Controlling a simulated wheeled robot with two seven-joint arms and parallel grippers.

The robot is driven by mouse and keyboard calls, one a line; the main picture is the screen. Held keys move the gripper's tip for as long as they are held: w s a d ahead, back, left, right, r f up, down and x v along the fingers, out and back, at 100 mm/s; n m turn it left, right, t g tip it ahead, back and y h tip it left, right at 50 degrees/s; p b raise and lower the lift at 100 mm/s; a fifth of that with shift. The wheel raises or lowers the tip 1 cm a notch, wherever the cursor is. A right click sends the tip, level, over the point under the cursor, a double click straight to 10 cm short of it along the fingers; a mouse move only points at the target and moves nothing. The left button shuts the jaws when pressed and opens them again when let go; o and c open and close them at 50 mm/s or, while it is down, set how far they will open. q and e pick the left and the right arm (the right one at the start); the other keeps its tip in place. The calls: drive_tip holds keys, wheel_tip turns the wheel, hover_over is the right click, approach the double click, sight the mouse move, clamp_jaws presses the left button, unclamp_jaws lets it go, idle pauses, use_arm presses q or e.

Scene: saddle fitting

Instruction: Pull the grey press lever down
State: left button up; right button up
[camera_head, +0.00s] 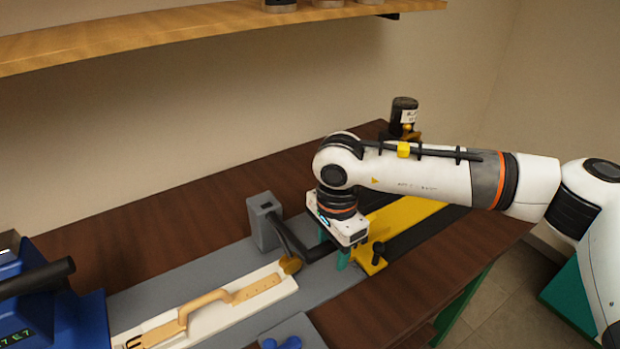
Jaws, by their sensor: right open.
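The grey press (262,222) stands on a grey base strip on the table, as an upright block. Its dark grey lever (288,236) slopes down from the block toward the right and ends by my right gripper. A brassy press foot (290,265) sits below the lever, at the edge of a white tray. My right gripper (335,250) points down with green fingers at the lever's outer end and is open. I cannot tell whether the fingers touch the lever. The gripper body hides part of that end. My left gripper is not in view.
A tan strap (200,304) lies in the white tray (222,317). A blue device (80,318) stands at the left. A yellow plate (405,220) with a black knob (378,249) is behind and right of the gripper. A dark jar (403,112) stands at the back.

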drive_tip(key=shift+r+p, duration=0.85)
drive_tip(key=shift+r, duration=2.25)
drive_tip(key=shift+f, duration=0.1)
